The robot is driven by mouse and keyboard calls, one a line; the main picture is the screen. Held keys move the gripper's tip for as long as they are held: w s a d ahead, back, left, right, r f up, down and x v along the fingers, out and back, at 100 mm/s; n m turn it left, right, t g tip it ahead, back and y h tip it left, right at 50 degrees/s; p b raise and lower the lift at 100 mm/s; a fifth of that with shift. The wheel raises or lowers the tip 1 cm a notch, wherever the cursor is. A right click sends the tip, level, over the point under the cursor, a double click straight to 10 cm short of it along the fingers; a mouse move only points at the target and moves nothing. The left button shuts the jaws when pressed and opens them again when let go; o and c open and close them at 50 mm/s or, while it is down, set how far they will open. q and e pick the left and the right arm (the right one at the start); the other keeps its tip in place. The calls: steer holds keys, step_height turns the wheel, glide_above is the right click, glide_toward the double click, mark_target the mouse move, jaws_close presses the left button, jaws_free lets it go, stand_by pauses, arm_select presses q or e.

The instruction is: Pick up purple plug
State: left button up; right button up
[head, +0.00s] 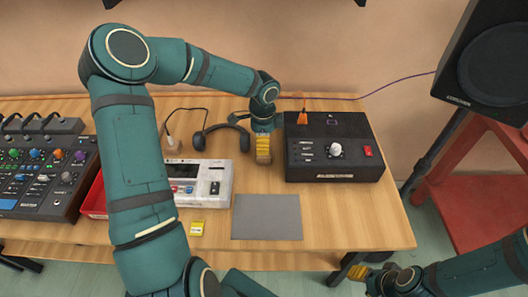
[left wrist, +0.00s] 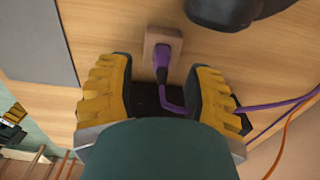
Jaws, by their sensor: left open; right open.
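The purple plug (left wrist: 161,72) shows in the left wrist view, upright in the picture, with its tip at a small wooden block (left wrist: 168,37). Its purple cable bends right behind the fingers. My left gripper (left wrist: 156,80) is open, with one yellow-padded finger on each side of the plug and visible gaps between; I cannot tell that either touches it. In the head view my left gripper (head: 263,150) is low over the table, left of the black box, and hides the plug. My right gripper (head: 358,273) is open and empty beyond the table's front right edge.
A black box (head: 334,150) with a white knob and orange plug (head: 302,117) stands right of the gripper. Headphones (head: 215,130) and a white device (head: 203,176) lie left. The grey mat (head: 266,217) is bare. A purple cable (head: 400,86) runs toward the speaker (head: 490,65).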

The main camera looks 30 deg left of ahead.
arm_select(q)
steer(key=f+b, duration=0.1)
steer(key=f, duration=0.3)
steer(key=shift+w, duration=0.2)
steer(key=shift+c, duration=0.4)
jaws_close()
